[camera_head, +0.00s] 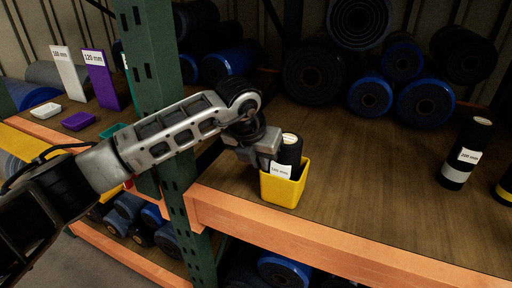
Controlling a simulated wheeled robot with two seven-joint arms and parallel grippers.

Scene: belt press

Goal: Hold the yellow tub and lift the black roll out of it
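The yellow tub (284,191) stands on the wooden shelf near its front left corner, beside the green post. The black roll (291,149) stands upright in the tub, its pale top above the rim and a white label at its lower front. My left gripper (262,160) reaches in from the left and is at the tub's left rim and the roll's left side. Its fingertips are partly hidden, so I cannot tell whether they are closed on anything. My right gripper is not in view.
A green post (165,100) rises just left of the tub. Another black roll (465,153) with a white label stands at the right. Large black and blue rolls (371,93) are stacked at the back. Small white and purple trays (79,121) sit on the left shelf. The shelf's middle is clear.

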